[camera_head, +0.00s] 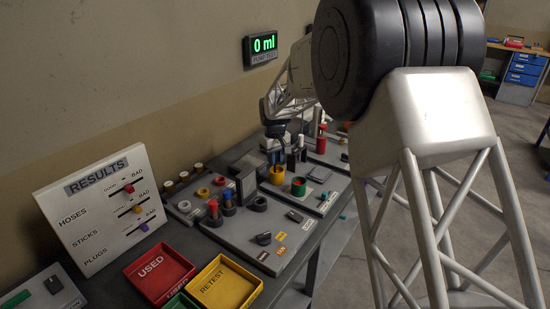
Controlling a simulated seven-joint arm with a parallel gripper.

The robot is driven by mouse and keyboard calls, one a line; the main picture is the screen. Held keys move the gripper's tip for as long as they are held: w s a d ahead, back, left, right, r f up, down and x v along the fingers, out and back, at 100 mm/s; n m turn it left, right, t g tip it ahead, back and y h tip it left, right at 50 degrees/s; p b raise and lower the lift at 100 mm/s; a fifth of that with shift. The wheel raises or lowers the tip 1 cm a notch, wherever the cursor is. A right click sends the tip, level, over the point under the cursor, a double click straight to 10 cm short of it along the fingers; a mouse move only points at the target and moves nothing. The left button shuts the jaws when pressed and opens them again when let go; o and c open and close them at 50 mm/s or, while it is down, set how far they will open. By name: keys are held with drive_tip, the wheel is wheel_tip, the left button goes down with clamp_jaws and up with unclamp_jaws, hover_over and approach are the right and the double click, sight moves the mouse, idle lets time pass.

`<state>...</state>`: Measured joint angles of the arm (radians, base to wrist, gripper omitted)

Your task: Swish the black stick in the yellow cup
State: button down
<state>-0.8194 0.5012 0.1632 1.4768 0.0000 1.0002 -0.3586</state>
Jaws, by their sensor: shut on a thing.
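The yellow cup (277,175) stands on the grey test panel, left of and a little behind a green cup with a red inside (298,187). My gripper (275,131) is above the yellow cup, pointing down, and shut on the black stick (281,156). The stick shows as a thin dark shape running down from the fingers to the cup's mouth. The picture is too small to tell how far its lower end is inside the cup. The fingers are dark and small, and blend with the stick.
A black and white stick (301,148) and a red-topped one (322,131) stand close on the right. Red (133,270) and yellow (250,304) trays and a results board (60,205) are at the near left.

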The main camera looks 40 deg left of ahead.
drive_tip(key=shift+d, duration=0.45)
drive_tip(key=shift+w+d, duration=0.2)
drive_tip(key=shift+w, duration=0.2)
idle(0.8)
drive_tip(key=shift+w+a, duration=0.2)
drive_tip(key=shift+w, duration=0.2)
idle(0.4)
drive_tip(key=shift+s+a, duration=0.25)
drive_tip(key=shift+s, duration=0.15)
idle(0.6)
drive_tip(key=shift+r, duration=0.15)
drive_tip(key=shift+r, duration=5.15)
drive_tip(key=shift+d, duration=0.1)
